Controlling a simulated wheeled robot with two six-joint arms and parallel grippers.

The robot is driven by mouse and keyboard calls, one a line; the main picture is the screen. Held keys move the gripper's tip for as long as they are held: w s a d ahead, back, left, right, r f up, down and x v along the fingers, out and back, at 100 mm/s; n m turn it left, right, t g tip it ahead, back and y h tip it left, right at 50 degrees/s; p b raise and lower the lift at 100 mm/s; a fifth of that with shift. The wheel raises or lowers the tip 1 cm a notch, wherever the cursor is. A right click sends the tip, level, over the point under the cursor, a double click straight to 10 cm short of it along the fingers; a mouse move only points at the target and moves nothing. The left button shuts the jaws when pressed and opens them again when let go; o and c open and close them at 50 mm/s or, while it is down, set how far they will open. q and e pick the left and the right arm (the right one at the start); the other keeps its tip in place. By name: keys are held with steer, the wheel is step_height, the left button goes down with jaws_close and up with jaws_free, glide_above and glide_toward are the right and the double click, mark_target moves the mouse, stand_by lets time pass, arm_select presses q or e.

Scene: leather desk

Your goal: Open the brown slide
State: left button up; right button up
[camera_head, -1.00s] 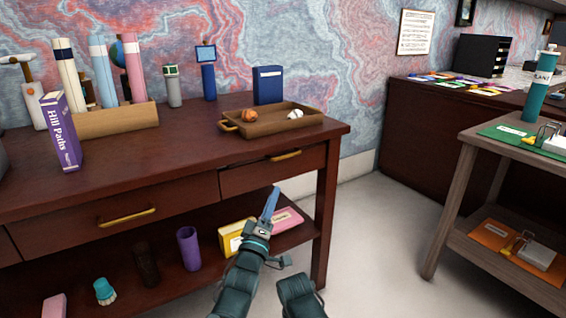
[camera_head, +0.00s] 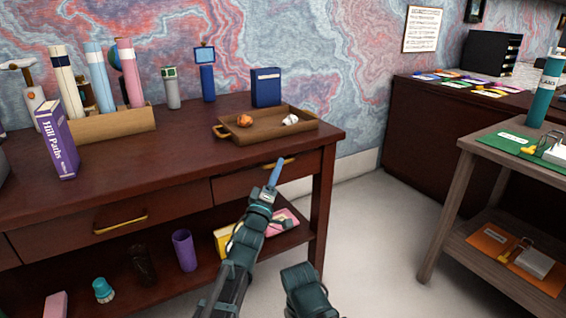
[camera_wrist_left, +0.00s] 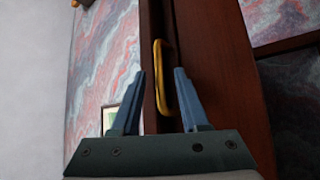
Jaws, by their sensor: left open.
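The dark brown desk has two drawer fronts with brass handles; no other brown slide shows. The right drawer front (camera_head: 233,186) looks shut, flush with the desk. Its brass handle (camera_wrist_left: 158,76) stands upright between my left gripper's fingers in the left wrist view, just beyond or level with the tips; contact cannot be told. In the head view, my left gripper (camera_head: 275,172) covers part of that handle. My left gripper (camera_wrist_left: 160,73) is open, with blue fingers either side. The left drawer's handle (camera_head: 120,224) is well away from it. My right gripper is out of view.
A wooden tray (camera_head: 235,135) with an orange and a white item lies on the desk above the right drawer. A yellow box (camera_head: 222,240) and purple cup (camera_head: 184,250) stand on the lower shelf. Open floor lies right of the desk.

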arm_select(q)
steer(key=shift+w+d+r, duration=0.25)
steer(key=shift+w, duration=0.35)
steer(key=shift+c, duration=0.2)
jaws_close()
steer(key=shift+w+a, duration=0.15)
stand_by(0.8)
